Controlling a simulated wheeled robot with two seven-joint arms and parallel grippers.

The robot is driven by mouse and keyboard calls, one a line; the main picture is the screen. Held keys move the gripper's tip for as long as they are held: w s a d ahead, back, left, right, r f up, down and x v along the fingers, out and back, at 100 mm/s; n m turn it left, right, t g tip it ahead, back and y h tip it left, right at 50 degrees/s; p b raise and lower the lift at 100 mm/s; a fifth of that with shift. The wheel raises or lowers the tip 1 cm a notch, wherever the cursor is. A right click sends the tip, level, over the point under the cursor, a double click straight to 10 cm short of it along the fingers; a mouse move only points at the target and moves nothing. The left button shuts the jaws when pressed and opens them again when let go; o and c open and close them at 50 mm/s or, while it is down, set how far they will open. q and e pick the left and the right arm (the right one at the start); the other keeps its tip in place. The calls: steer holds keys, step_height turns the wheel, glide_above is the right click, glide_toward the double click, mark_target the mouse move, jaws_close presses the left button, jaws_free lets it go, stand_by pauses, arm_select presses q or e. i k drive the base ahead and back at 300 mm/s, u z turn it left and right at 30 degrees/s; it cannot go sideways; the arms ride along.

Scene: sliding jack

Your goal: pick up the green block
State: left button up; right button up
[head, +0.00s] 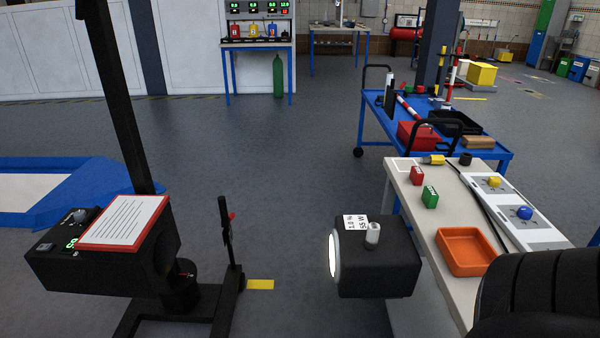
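The green block (430,197) stands on the light-topped table at the right, near the table's left edge. Nothing touches it that I can see. A red block (416,175) stands just behind it and a little to its left, apart from it. Neither of my grippers shows in the head view. A dark ribbed shape in the lower right corner looks like part of my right arm, and it hides the near right part of the table.
An orange tray (466,268) sits on the table in front of the green block. A panel with yellow (494,182) and blue (524,212) knobs lies to the right. A black box-shaped device (375,262) stands left of the table. A blue cart (390,128) stands behind.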

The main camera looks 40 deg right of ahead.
mark_target(430, 197)
steer(key=z, duration=1.95)
steer(key=k, duration=0.4)
steer(key=u, duration=0.25)
steer(key=i, duration=1.5)
steer(key=u, duration=0.4)
